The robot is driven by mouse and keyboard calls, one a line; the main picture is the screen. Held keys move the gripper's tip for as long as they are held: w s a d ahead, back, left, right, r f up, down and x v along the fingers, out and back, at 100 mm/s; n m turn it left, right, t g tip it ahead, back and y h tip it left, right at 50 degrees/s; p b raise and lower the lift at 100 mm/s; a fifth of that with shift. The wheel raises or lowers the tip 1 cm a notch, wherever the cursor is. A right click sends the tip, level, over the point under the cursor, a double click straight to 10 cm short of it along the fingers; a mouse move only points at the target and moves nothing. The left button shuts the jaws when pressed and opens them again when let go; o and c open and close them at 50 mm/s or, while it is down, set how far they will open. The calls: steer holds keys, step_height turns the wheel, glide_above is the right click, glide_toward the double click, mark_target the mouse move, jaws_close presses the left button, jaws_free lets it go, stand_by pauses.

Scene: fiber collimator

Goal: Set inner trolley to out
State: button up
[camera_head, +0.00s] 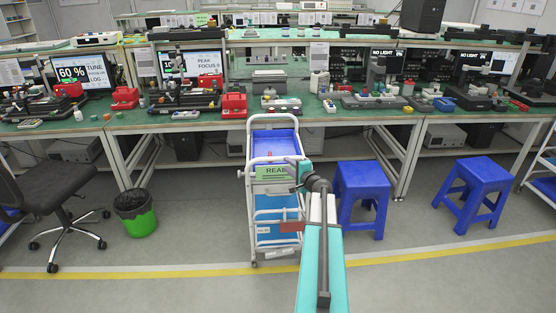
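A white-framed trolley (253,215) with blue trays stands on the floor in front of the long workbench, near the middle of the view. A green sign (270,173) on its near upper end begins with "REA"; my gripper covers the rest. My teal arm reaches up from the bottom, and my gripper (298,174) is at the trolley's right side, by the sign and the upper rail. I cannot tell whether it touches the trolley. The fingers are too small and hidden to show whether they are open or shut.
Two blue stools (361,190) (484,180) stand right of the trolley. A green-black bin (137,213) and a black office chair (45,186) stand left. The workbench (200,124) runs behind. Clear grey floor with a yellow line (205,272) lies in front.

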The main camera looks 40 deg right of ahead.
mark_target(280, 159)
steer(key=shift+p+x, duration=0.95)
steer(key=shift+x, duration=3.65)
steer(key=shift+f, duration=0.1)
